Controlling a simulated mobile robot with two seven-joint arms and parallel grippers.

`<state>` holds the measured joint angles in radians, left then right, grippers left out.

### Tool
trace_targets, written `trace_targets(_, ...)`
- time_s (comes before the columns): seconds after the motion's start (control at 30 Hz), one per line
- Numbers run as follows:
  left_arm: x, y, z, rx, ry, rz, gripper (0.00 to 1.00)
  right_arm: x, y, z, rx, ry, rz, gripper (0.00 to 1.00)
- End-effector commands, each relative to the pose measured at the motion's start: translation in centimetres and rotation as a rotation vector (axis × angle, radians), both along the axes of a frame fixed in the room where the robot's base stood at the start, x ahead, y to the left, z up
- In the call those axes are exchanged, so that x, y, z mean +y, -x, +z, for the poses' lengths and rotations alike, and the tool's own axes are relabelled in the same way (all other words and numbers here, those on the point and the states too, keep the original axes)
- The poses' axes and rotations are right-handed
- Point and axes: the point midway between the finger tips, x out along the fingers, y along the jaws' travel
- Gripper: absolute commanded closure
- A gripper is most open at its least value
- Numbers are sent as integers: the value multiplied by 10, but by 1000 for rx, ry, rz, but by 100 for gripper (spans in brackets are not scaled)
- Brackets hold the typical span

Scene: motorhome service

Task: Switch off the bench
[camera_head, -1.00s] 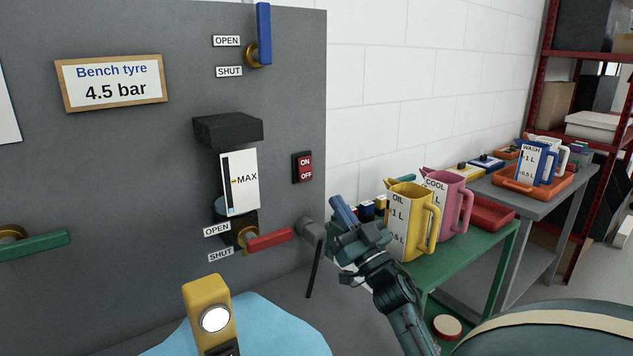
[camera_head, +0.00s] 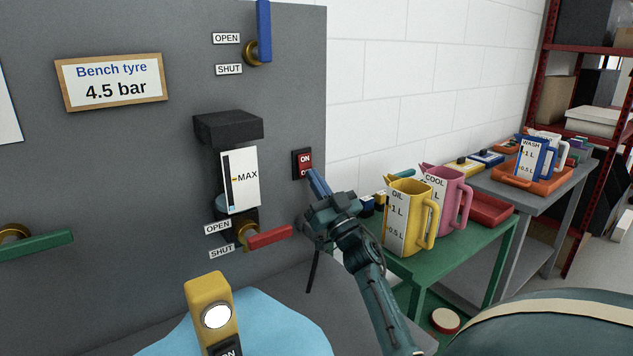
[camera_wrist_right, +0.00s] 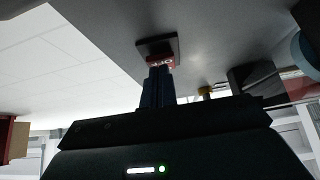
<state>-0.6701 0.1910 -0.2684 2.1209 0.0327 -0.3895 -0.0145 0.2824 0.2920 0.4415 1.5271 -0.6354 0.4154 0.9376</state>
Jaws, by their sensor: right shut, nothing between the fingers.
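The bench switch (camera_head: 304,160) is a red rocker in a black frame on the grey panel. Its upper half reads ON; the OFF label is partly covered by my gripper. My right gripper (camera_head: 314,176) is shut and empty, its blue fingertips at the lower part of the switch. In the right wrist view the fingertips (camera_wrist_right: 158,75) overlap the edge of the red rocker (camera_wrist_right: 160,62). Whether they touch it I cannot tell. My left gripper is not in view.
A red-handled valve (camera_head: 268,237) and a sight gauge (camera_head: 240,180) are left of the gripper. A blue-handled valve (camera_head: 264,32) is above. A yellow jug (camera_head: 407,220) and a pink jug (camera_head: 452,190) stand on the green table at right.

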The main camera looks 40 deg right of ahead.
Motion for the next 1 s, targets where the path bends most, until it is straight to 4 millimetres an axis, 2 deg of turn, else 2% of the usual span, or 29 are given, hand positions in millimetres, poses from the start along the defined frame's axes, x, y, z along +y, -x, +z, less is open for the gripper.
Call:
trace_targets(0.1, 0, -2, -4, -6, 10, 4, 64, -1, -10, -7, 1, 0, 1, 100)
trace_targets(0.57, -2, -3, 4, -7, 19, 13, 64, 0, -4, -2, 1, -1, -1, 100)
trace_targets(0.67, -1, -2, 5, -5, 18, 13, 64, 0, 6, 0, 3, 1, -1, 100)
trace_targets(0.83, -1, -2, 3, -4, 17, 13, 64, 4, 36, 5, 4, 5, 0, 100)
trace_targets(1.0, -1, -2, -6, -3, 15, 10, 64, 8, 65, -15, 5, -1, 0, 100)
